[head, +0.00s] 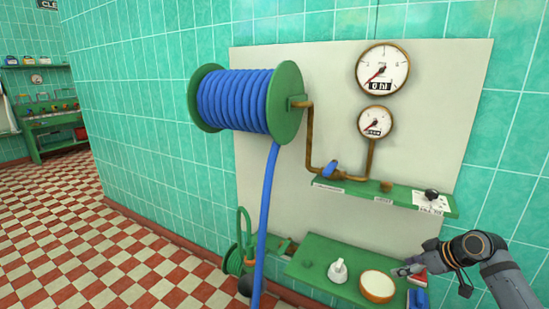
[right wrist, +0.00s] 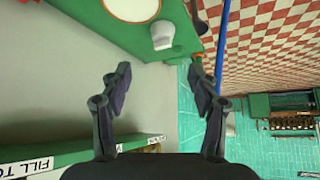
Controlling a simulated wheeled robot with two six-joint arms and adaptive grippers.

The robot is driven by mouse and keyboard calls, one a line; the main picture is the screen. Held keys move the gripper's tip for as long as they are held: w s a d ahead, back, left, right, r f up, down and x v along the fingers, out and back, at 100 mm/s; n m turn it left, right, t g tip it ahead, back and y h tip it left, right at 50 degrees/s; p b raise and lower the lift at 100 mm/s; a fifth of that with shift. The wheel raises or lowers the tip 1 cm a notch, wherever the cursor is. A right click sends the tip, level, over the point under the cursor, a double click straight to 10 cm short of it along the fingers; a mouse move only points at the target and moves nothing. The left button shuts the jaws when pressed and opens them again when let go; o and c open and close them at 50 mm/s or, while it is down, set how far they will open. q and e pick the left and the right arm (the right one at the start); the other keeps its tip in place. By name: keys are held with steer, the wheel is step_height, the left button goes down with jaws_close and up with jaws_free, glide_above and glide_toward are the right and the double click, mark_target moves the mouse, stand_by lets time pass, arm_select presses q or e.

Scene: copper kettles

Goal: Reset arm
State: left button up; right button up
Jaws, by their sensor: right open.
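My right arm comes in at the lower right of the head view. Its gripper (head: 405,270) is above the right part of the lower green shelf (head: 318,262), close to a white bowl with an orange-brown side (head: 377,286). In the right wrist view the two dark fingers (right wrist: 160,75) stand wide apart with nothing between them. The bowl (right wrist: 133,5) and a small white fitting (right wrist: 162,36) are beyond the fingertips there. My left gripper is in neither view.
A blue hose (head: 265,215) hangs from a green reel (head: 285,103). Two round gauges (head: 382,70) and brown pipes (head: 309,135) are on the wall panel. An upper green shelf (head: 400,194) projects above the lower one. Checkered floor (head: 110,255) lies open at left.

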steer(key=s+a+f+g+h, duration=0.2)
steer(key=s+a+f, duration=0.95)
steer(key=f, duration=0.25)
steer(key=s+a+m+h, duration=0.25)
steer(key=s+m, duration=0.25)
steer(key=s, duration=1.3)
steer(key=s+d+f+g, duration=0.1)
steer(key=d+f, duration=0.1)
steer(key=f, duration=1.2)
steer(key=s+d+f+g, duration=0.1)
steer(key=s+f, duration=0.1)
steer(key=f, duration=1.2)
steer(key=s+d+f+g, duration=0.1)
steer(key=s+f, duration=1.4)
steer(key=s, duration=0.3)
step_height(320, 180, up, 12)
steer(key=p, duration=1.2)
steer(key=shift+w+r+m, duration=0.25)
steer(key=shift+m, duration=0.15)
steer(key=shift+d+h, duration=0.1)
steer(key=shift+h, duration=0.15)
steer(key=shift+c, duration=0.4)
